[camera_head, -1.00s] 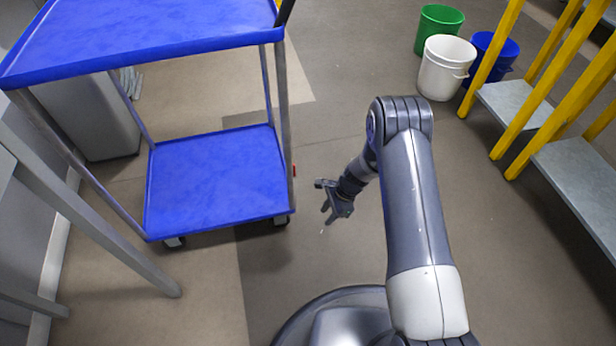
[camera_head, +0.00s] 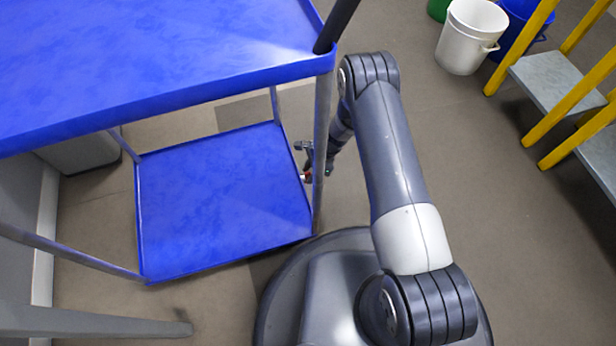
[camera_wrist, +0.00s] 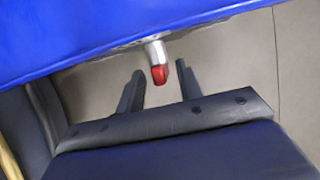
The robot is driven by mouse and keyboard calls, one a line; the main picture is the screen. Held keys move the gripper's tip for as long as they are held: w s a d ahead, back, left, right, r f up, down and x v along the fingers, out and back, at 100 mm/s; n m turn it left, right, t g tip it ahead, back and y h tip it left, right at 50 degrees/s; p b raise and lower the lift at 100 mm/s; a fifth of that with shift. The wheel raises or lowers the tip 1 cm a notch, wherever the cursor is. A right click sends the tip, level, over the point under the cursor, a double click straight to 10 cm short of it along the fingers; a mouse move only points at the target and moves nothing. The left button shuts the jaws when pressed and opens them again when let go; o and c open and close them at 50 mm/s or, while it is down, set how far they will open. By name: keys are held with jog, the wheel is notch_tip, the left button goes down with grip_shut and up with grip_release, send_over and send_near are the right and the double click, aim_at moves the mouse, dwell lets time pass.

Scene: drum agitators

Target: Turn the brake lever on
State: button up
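The brake lever, a short metal stem with a red tip (camera_wrist: 158,74), sticks out from under the edge of the cart's blue lower shelf (camera_head: 225,195). In the head view its red tip (camera_head: 306,177) shows beside the cart's right post. My gripper (camera_wrist: 160,90) is open, with one finger on each side of the red tip and a gap visible on both sides. In the head view my gripper (camera_head: 308,160) is at the right edge of the lower shelf, partly hidden behind the post.
The blue cart's upper shelf (camera_head: 150,60) overhangs on the left, with a grey post (camera_head: 321,150) close to my arm. A white bucket (camera_head: 470,38), a blue bucket (camera_head: 515,25) and yellow-railed steps (camera_head: 550,85) stand at the upper right. The floor between is clear.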

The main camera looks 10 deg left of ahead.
jog(key=shift+x, duration=0.9)
jog(key=shift+c, duration=0.2)
grip_shut()
